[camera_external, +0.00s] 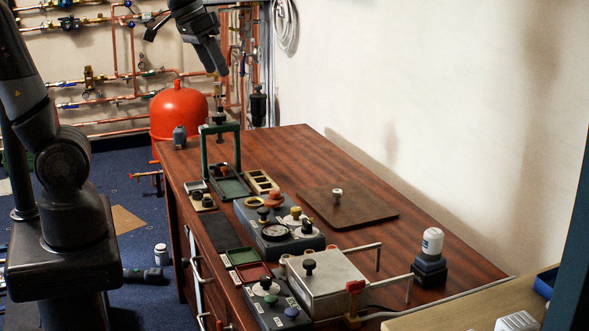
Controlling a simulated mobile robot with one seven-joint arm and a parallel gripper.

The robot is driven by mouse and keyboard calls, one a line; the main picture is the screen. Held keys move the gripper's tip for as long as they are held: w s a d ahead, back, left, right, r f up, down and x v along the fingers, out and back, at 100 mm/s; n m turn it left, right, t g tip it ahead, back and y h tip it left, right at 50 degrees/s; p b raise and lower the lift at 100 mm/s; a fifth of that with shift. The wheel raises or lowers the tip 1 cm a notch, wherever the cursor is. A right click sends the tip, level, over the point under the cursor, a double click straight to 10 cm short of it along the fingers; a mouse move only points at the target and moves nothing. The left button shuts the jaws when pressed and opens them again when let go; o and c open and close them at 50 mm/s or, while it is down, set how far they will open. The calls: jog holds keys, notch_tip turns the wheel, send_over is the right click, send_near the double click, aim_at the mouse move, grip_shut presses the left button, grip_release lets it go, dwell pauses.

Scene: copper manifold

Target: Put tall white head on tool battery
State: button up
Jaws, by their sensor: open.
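A tall white rounded head (433,240) stands upright at the right end of the wooden table. It appears to rest on top of a dark stepped block that looks like the tool battery (429,270); the exact contact is too small to tell. My gripper (187,54) is at the upper left, above the far end of the table and well away from the white head. It is open, with nothing seen between its fingers.
A green frame (237,150) stands upright at the table's far left. Knobbed panels and a silver box (325,283) with raised bars fill the front side. A brown board (372,208) with a small knob (337,195) lies near the wall. Bare tabletop (420,218) lies behind the white head.

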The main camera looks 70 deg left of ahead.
jog(key=s+a+f+m, duration=0.1)
jog(key=s+f, duration=0.4)
jog(key=s, duration=0.4)
jog(key=shift+a+t+y, duration=0.3)
jog(key=shift+t, duration=0.1)
jog(key=shift+r, duration=0.1)
dwell(0.5)
